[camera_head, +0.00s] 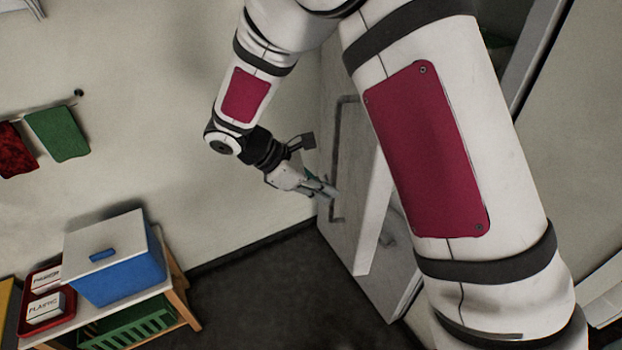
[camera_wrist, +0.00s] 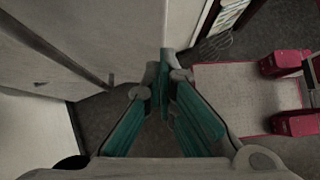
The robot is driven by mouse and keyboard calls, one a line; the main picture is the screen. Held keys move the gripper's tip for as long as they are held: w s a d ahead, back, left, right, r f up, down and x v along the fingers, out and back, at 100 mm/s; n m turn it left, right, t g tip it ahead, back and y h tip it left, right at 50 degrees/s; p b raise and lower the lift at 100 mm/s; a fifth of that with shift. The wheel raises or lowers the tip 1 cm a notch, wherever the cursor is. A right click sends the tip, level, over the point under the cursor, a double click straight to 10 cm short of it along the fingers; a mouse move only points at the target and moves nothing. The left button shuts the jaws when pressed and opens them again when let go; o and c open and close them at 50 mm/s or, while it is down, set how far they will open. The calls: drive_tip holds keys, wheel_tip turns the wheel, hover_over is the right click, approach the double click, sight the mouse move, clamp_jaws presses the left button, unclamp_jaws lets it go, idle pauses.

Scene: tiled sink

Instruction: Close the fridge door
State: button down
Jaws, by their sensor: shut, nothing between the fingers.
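The fridge door (camera_head: 345,120) stands open in the head view, with a long grey handle (camera_head: 335,165) on its outer face. The fridge body is largely hidden behind my arm. My gripper (camera_head: 328,191) is shut and empty, close to the lower part of the handle; contact cannot be told. In the wrist view my gripper's teal-padded fingers (camera_wrist: 163,78) meet at the tips near the edge of the pale door (camera_wrist: 120,30). The handle (camera_wrist: 55,50) runs along the door's face to the left of the fingers there.
A small wooden table with a blue box with a white lid (camera_head: 115,265), a red tray (camera_head: 40,295) and a green basket (camera_head: 130,325) stands at left. Green (camera_head: 57,134) and red (camera_head: 14,150) cloths hang on the wall. The dark floor (camera_head: 270,290) between table and door is clear.

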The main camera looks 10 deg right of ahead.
drive_tip(key=shift+s+d+f+p, duration=0.1)
drive_tip(key=shift+d+f+p, duration=0.2)
drive_tip(key=shift+d, duration=0.65)
drive_tip(key=shift+s+d+f+p, duration=0.1)
drive_tip(key=shift+d+f+p, duration=0.15)
drive_tip(key=shift+d, duration=0.7)
drive_tip(key=shift+s+d+f+p, duration=0.1)
drive_tip(key=shift+d+f+p, duration=0.2)
drive_tip(key=shift+d, duration=0.65)
